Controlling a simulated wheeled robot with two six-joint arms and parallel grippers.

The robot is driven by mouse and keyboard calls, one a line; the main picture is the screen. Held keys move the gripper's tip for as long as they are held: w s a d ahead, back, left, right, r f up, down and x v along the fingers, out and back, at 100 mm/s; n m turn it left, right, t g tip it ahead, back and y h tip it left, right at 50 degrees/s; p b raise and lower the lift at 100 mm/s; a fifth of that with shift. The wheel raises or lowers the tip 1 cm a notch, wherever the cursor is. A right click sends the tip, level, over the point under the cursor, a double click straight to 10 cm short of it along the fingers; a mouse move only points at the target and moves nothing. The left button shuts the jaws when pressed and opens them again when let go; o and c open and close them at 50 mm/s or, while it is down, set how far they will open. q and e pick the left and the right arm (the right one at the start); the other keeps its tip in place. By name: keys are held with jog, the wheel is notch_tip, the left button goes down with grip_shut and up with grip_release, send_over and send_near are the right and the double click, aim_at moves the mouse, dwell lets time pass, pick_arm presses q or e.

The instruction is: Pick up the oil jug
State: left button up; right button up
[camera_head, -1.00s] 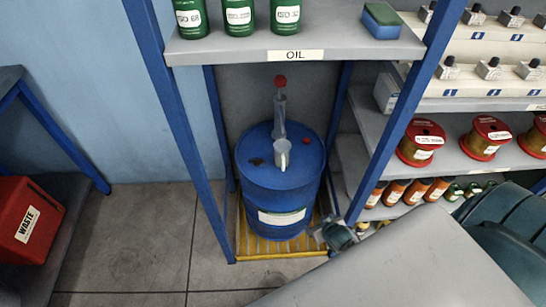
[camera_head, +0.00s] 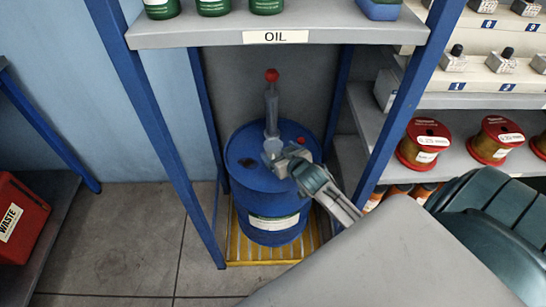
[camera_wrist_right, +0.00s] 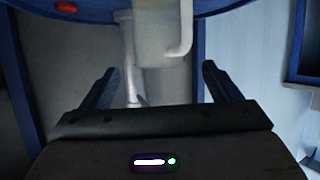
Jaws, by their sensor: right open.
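The oil jug is a pale grey-white vessel with a curved side handle. In the right wrist view the jug (camera_wrist_right: 153,38) hangs into the picture from the top, ahead of and between my fingers. In the head view the jug (camera_head: 272,146) is mostly hidden behind my right gripper, on top of the blue drum (camera_head: 250,185) by the pump. My right gripper (camera_head: 279,162) is at the jug; it also shows in the right wrist view (camera_wrist_right: 160,66), with its fingers spread apart and no clear contact. My left gripper is not in view.
A grey pump (camera_head: 271,108) with a red knob stands on the drum. The drum sits on a yellow grating (camera_head: 240,250) between blue posts, under a shelf labelled OIL (camera_head: 225,38). Wire spools (camera_head: 424,144) stand on shelves to the right. A red waste bin (camera_head: 20,220) is at the left.

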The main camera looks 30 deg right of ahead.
aim_at(269, 142)
jog(key=x, duration=0.5)
jog(key=shift+f, duration=0.15)
jog(key=shift+c, duration=0.3)
jog(key=c, duration=1)
jog(key=shift+c, duration=0.5)
jog(key=shift+r, duration=0.2)
